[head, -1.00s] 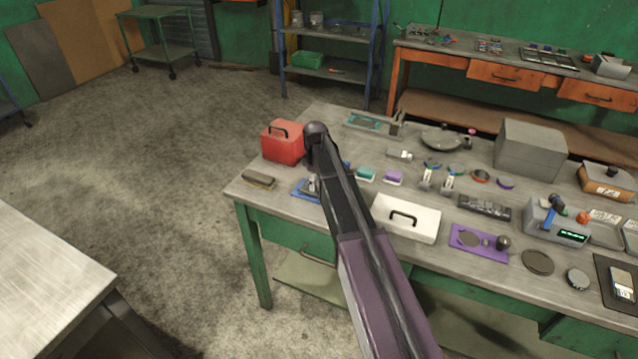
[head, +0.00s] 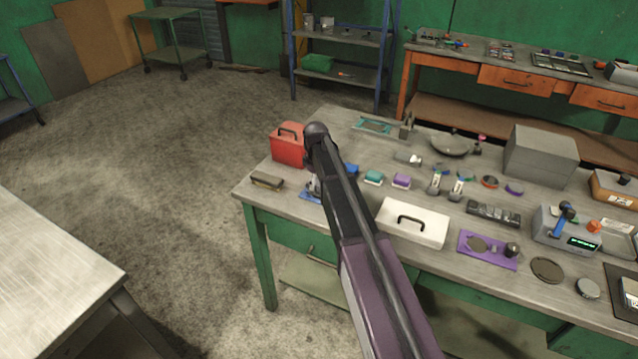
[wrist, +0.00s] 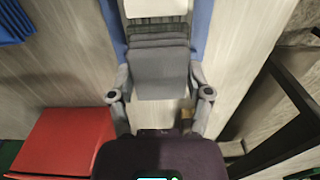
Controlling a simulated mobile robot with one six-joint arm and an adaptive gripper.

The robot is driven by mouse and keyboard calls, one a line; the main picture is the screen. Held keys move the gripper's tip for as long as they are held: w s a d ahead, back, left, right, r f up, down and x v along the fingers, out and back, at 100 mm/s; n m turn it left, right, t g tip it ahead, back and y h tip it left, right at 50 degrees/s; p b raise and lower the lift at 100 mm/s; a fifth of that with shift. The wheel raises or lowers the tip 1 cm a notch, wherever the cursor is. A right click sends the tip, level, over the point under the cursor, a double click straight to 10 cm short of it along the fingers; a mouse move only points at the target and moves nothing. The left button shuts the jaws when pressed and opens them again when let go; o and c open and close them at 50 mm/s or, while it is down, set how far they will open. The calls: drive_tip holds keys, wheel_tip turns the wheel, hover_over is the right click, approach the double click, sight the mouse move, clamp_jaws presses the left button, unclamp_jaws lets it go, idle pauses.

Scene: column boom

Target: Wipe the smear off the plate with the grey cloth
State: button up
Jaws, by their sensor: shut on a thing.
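In the wrist view my gripper (wrist: 162,92) has its two fingers on either side of a folded grey cloth (wrist: 160,72), shut on it. Blue surface (wrist: 201,28) shows on both sides of the cloth, and a white piece (wrist: 155,8) lies beyond it at the top edge. A patch of blue (head: 309,196) shows beside the arm on the workbench. I cannot tell for sure which thing is the plate, and no smear can be made out.
A red box (head: 288,148) stands by the arm; it also shows in the wrist view (wrist: 62,142). A white case (head: 412,226), a dark brush-like block (head: 267,181), a grey dish (head: 451,145) and a purple mat (head: 470,256) share the crowded workbench (head: 345,125). Open floor lies left.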

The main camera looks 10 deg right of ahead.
drive_tip(key=shift+w+a, duration=0.75)
drive_tip(key=shift+a, duration=0.25)
drive_tip(key=shift+r, duration=0.15)
drive_tip(key=shift+r+p, duration=2.9)
drive_tip(key=shift+p, duration=0.15)
drive_tip(key=shift+r+p, duration=1.55)
drive_tip(key=shift+f+b, duration=0.65)
